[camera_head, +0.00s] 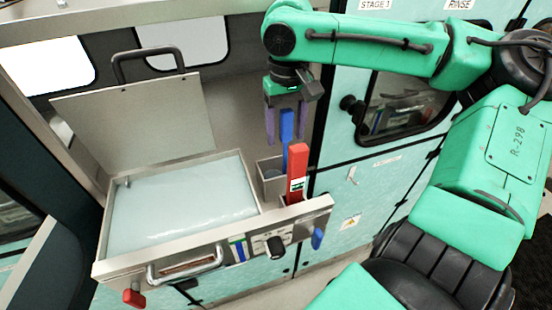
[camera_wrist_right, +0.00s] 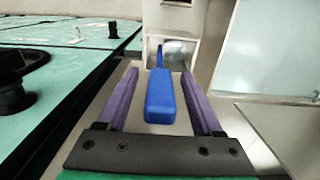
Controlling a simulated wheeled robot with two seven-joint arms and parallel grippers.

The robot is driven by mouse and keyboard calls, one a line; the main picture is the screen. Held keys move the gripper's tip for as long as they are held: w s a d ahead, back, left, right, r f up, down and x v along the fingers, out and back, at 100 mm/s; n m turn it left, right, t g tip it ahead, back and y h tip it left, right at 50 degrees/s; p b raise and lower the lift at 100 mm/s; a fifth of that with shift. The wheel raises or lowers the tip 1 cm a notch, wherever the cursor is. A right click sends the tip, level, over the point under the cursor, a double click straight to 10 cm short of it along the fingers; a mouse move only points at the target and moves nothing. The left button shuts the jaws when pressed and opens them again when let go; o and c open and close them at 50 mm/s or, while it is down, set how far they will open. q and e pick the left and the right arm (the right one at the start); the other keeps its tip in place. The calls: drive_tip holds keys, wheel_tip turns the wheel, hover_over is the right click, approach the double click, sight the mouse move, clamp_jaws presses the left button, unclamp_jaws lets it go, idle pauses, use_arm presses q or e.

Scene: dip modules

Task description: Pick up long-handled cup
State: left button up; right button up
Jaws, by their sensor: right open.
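A long blue handle (camera_head: 286,124), which appears to be the long-handled cup's, stands upright out of a metal holder (camera_head: 270,180) beside the basin. Its lower end is hidden in the holder and behind a red handle. My right gripper (camera_head: 286,137) points down over it, open, with its purple fingers on either side of the blue handle. In the right wrist view the blue handle (camera_wrist_right: 160,102) lies between the two fingers (camera_wrist_right: 160,74), with a gap on each side. My left gripper is not in view.
A thick red handle (camera_head: 297,172) with a label stands just in front of the blue one. To the left is a basin (camera_head: 105,243) of pale liquid with its lid (camera_head: 137,122) raised. A green cabinet wall with a window (camera_head: 403,105) stands close on the right.

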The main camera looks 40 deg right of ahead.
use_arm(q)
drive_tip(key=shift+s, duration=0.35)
use_arm(e)
clamp_jaws()
